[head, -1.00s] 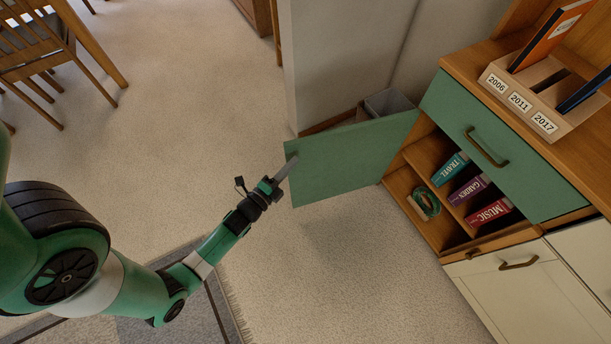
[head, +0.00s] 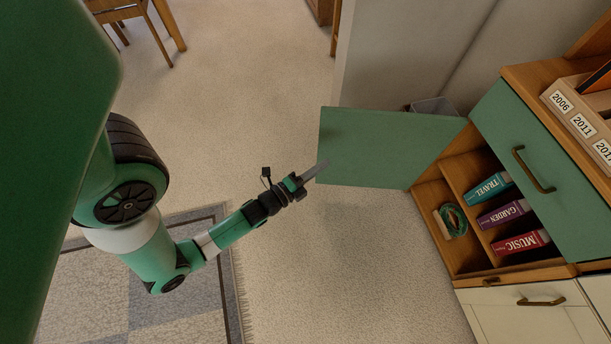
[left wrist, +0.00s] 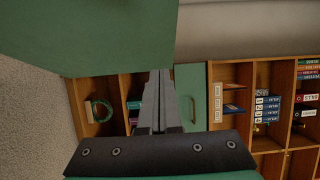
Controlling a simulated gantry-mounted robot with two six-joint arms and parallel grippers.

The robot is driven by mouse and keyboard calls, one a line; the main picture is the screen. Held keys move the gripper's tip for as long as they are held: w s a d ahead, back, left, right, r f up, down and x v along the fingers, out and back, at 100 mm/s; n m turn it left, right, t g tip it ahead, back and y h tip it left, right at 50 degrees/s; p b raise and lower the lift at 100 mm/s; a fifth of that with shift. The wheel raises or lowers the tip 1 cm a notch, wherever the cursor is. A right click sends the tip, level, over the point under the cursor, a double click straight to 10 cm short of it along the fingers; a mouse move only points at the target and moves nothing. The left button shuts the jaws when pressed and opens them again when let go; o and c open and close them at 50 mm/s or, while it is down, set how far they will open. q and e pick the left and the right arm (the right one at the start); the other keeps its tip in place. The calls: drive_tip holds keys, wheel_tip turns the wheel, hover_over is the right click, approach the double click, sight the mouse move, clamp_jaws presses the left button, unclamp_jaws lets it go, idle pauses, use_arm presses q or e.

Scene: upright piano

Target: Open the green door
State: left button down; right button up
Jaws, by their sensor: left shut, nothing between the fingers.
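The green door (head: 385,145) stands swung wide open, out from the left side of the wooden cabinet (head: 447,175). In the left wrist view the green door (left wrist: 90,35) fills the upper left. My left gripper (head: 322,166) is shut and empty, its fingertips at the free lower-left edge of the door; I cannot tell whether they touch it. In the left wrist view its fingers (left wrist: 160,100) are together, pointing toward the cabinet. The open compartment shows a green coil (head: 452,220) and books labelled Travel, Garden and Music (head: 520,243). My right gripper is not in view.
A green drawer (head: 540,160) with a brass handle is shut beside the compartment. A cream cabinet front (head: 530,315) is below. A grey bin (head: 435,106) stands behind the door by the wall. A patterned rug (head: 170,285) lies at lower left; carpet in front is clear.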

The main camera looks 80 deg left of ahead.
use_arm(q)
drive_tip(key=s+p, duration=0.5)
drive_tip(key=s, duration=0.3)
drive_tip(key=shift+s+r, duration=0.25)
drive_tip(key=shift+s, duration=0.05)
